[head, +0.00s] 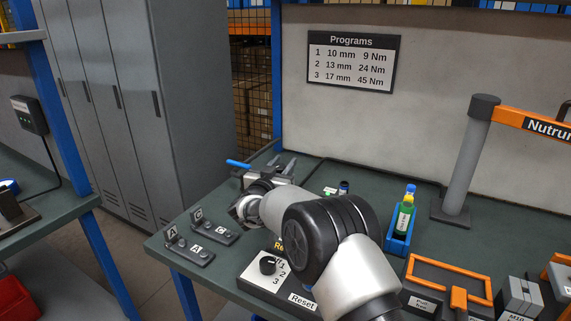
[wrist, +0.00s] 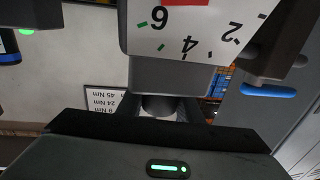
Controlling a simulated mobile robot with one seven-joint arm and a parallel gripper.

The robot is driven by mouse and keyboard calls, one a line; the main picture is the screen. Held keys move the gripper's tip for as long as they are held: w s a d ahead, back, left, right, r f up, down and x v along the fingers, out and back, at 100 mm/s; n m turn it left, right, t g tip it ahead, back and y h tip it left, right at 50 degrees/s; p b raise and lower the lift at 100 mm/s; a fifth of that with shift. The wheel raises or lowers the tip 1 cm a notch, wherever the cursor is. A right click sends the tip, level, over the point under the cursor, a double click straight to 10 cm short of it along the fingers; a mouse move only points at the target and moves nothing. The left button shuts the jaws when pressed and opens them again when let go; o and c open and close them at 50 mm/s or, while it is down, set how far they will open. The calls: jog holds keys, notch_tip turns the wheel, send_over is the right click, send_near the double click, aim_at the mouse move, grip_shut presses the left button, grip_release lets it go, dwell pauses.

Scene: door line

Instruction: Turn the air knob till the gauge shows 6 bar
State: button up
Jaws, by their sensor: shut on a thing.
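The gauge (wrist: 185,40) shows close up in the wrist view, upside down, with the numbers 2, 4 and 6, green marks near 6 and a red patch at the top edge. I see no needle in the visible part, so I cannot read the pressure. Below the gauge's grey housing is the dark round air knob (wrist: 158,106), partly hidden. My gripper (wrist: 160,120) is shut on the knob. In the head view my gripper (head: 246,209) is at the air unit (head: 262,178) on the bench's far left part; my arm hides much of it.
A blue lever (head: 238,163) sticks out of the air unit. Tags marked A and C stand on small black blocks (head: 190,250) at the bench's left edge. A selector box (head: 272,275) is in front. A green bottle (head: 404,215) in a blue holder stands right of my arm.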

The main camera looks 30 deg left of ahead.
jog(key=n+y, duration=0.1)
jog(key=y+b, duration=0.1)
jog(key=shift+a+n+g+y, duration=0.25)
jog(key=shift+n+g+y, duration=0.05)
jog(key=shift+n, duration=0.1)
jog(key=shift+s+a+r+n+y, duration=0.15)
jog(key=shift+n+y, duration=0.15)
jog(key=shift+y, duration=0.2)
jog(key=o, duration=1)
jog(key=shift+o, duration=0.2)
